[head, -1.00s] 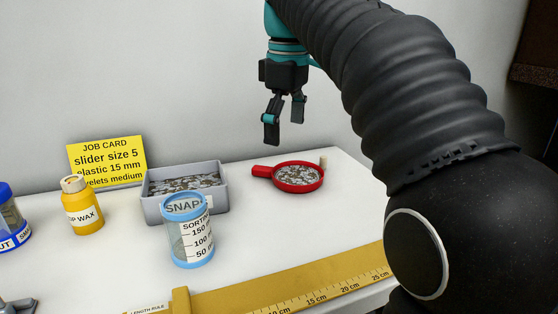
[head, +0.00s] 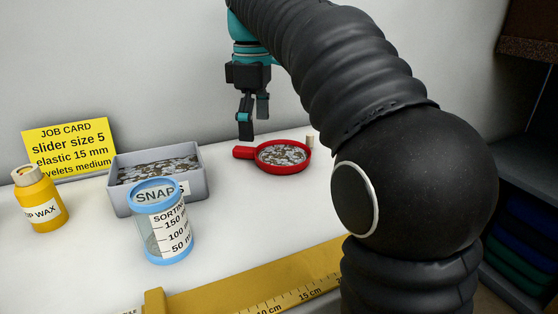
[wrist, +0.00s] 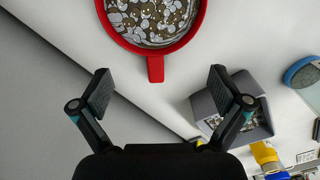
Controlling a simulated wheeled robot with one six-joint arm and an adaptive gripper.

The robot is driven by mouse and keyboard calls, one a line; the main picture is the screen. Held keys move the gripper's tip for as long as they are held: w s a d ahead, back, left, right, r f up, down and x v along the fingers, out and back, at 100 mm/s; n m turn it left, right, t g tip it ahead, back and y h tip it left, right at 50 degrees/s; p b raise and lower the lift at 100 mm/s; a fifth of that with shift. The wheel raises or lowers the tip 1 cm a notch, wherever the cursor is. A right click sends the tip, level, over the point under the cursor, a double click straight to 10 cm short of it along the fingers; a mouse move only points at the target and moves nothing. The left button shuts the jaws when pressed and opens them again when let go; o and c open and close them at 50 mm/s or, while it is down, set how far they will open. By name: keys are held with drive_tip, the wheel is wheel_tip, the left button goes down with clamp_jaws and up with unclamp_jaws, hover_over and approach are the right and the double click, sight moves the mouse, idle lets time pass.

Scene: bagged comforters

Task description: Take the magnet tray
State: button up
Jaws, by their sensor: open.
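The magnet tray (head: 283,168) is a round red dish with a short handle, full of small metal pieces. It lies on the white table, handle pointing left in the head view. In the wrist view the tray (wrist: 152,47) is at the top, partly cut off, with its handle (wrist: 155,69) pointing down toward the gap between my fingers. My gripper (head: 254,121) is open and empty, above the table near the handle. Its two fingers also show spread apart in the wrist view (wrist: 159,88). The handle is not between the fingertips in a grasp.
A grey bin (head: 196,183) of metal pieces and a clear blue-rimmed SNAPS jar (head: 165,228) stand left of the tray. A yellow wax bottle (head: 40,200), a yellow job card (head: 70,146) and a yellow length rule (head: 250,290) are nearby.

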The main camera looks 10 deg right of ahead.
sight(256, 149)
drive_tip(key=shift+w+f+b, duration=0.2)
drive_tip(key=shift+f+b, duration=0.1)
drive_tip(key=shift+f, duration=1.05)
drive_tip(key=shift+w+f+b, duration=0.15)
drive_tip(key=shift+f+b, duration=0.15)
drive_tip(key=shift+f, duration=1.05)
clamp_jaws()
